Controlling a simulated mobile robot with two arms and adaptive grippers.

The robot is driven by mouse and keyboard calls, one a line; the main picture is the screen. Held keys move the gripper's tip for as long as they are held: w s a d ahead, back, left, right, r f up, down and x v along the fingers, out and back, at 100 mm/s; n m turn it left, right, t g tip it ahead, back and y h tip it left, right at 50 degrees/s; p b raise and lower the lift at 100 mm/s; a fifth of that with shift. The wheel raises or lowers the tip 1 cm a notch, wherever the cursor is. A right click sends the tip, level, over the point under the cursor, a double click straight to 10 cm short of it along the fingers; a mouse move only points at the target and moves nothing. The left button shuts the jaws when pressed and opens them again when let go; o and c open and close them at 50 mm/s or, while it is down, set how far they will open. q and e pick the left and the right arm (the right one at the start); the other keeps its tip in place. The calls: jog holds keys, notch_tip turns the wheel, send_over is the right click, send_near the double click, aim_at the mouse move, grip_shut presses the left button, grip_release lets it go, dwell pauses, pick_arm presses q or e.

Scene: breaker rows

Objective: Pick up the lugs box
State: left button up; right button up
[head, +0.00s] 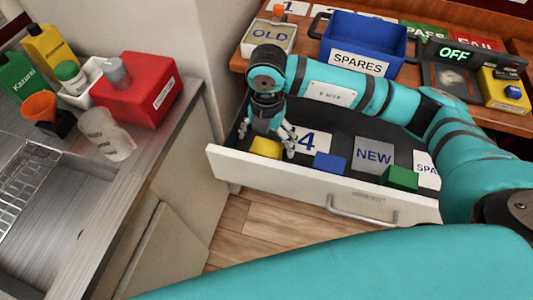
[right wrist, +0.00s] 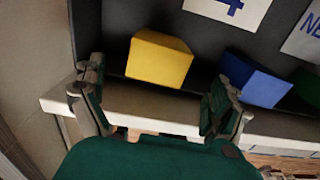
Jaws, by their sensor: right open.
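An open drawer (head: 300,185) holds a yellow box (head: 266,148), a blue box (head: 329,163) and a green box (head: 400,178) along its front wall. No lugs label is readable on any of them. My right gripper (head: 270,138) is over the drawer's left end, pointing down, open and empty. In the right wrist view, the yellow box (right wrist: 159,60) shows between and beyond the spread fingers (right wrist: 158,82), with no visible contact. The blue box (right wrist: 252,79) is to its right, beyond the right finger. My left gripper is not in view.
Cards marked 4 (head: 311,140) and NEW (head: 373,155) lie in the drawer behind the boxes. On the bench above stand a blue SPARES bin (head: 362,41) and an OLD tray (head: 269,37). A counter with bottles and a red container (head: 137,88) is at left.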

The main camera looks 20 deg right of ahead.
aim_at(267, 148)
notch_tip(267, 148, down, 3)
jog(key=shift+f, duration=0.2)
jog(key=f+p, duration=0.1)
jog(key=f, duration=0.3)
jog(key=shift+w+f, duration=0.2)
jog(key=shift+f, duration=0.2)
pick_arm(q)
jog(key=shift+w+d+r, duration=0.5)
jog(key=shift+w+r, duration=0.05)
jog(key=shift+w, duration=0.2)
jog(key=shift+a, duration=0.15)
pick_arm(e)
jog(key=c, duration=1.3)
jog(key=shift+c, duration=0.2)
